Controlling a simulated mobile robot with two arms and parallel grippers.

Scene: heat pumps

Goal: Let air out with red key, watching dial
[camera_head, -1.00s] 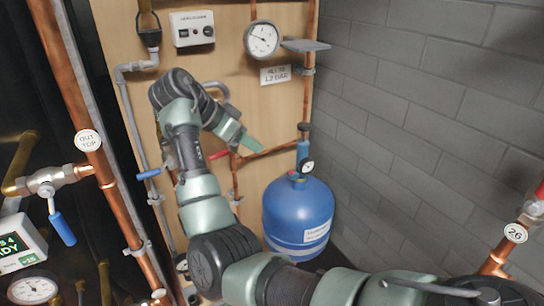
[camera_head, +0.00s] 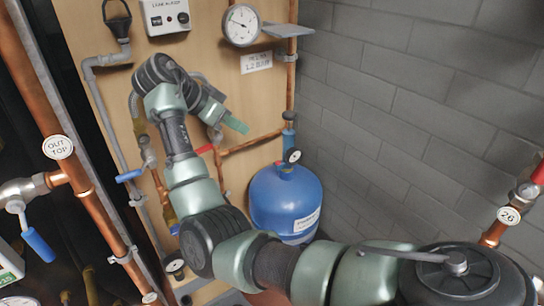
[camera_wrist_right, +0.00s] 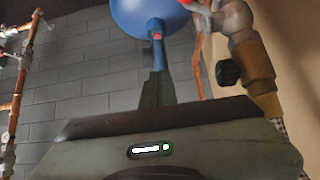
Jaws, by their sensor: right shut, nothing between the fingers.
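A red handle (camera_head: 204,149) shows at the pipework on the wooden board, just left of and below my right gripper; I cannot tell if it is the red key. My right gripper (camera_head: 236,123) is shut and empty in front of the board, apart from the handle in the picture. Its closed fingers also show dark in the right wrist view (camera_wrist_right: 155,92). A round white dial (camera_head: 241,25) with a dark needle is high on the board; its reading is too small to tell. A sign (camera_head: 256,63) below it reads about 1.2 bar. My left gripper is out of view.
A blue vessel (camera_head: 285,203) with a small gauge (camera_head: 293,156) on top stands right of my arm. A blue lever (camera_head: 129,176) is left. A grey shelf (camera_head: 287,29) juts out beside the dial. A copper pipe tagged OUT TOP (camera_head: 58,147) runs at left. Grey block wall is right.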

